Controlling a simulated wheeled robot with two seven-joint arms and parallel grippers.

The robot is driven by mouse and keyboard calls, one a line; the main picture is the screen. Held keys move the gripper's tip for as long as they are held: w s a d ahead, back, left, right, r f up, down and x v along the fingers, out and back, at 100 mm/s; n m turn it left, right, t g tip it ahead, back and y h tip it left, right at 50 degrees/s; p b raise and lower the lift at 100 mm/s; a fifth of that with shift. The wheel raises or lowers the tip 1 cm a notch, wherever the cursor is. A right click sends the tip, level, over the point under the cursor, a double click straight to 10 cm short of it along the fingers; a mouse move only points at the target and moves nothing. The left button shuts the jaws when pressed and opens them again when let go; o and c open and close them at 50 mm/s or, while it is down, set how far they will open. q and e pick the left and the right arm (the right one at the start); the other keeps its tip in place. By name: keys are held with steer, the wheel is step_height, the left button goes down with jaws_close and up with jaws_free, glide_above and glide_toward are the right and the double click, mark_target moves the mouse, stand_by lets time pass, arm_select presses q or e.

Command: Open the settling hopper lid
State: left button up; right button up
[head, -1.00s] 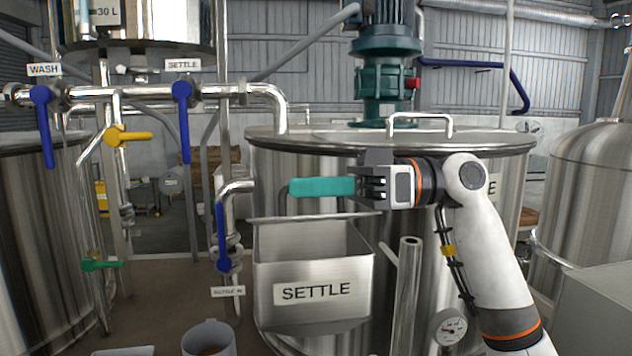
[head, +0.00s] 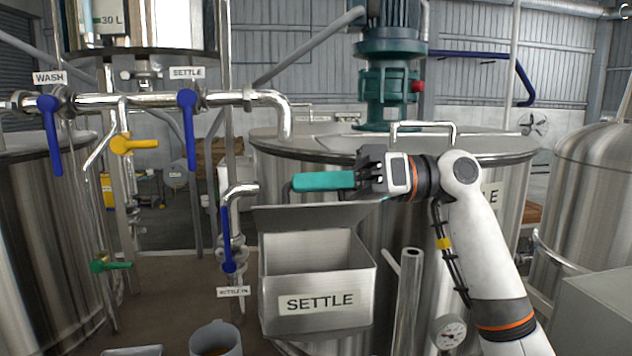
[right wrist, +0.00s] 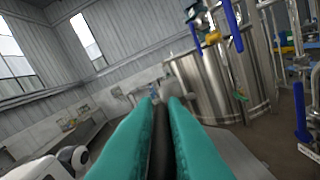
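The settling hopper (head: 268,300) is a grey metal box labelled SETTLE, low in the middle of the head view, with its inside showing. Its lid (head: 315,217) stands raised at the back edge, its underside facing me. A dark handle (head: 286,190) rises from the lid. My right gripper (head: 322,181) has teal fingers pointing left, just above the lid. In the right wrist view its fingers (right wrist: 160,120) lie on both sides of a dark bar, closed on the lid handle. The fingers hide most of the handle. My left gripper is not in view.
A large steel tank (head: 480,150) with a green motor (head: 388,90) stands behind the hopper. Pipes with blue valve levers (head: 188,125) and a yellow one (head: 135,143) are at left. An upright pipe (head: 411,290) stands close right of the hopper. A grey cup (head: 215,338) is at lower left.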

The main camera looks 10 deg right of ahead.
steer(key=o, duration=0.4)
steer(key=shift+w, duration=0.1)
step_height(320, 180, up, 10)
steer(key=shift+b, duration=0.8)
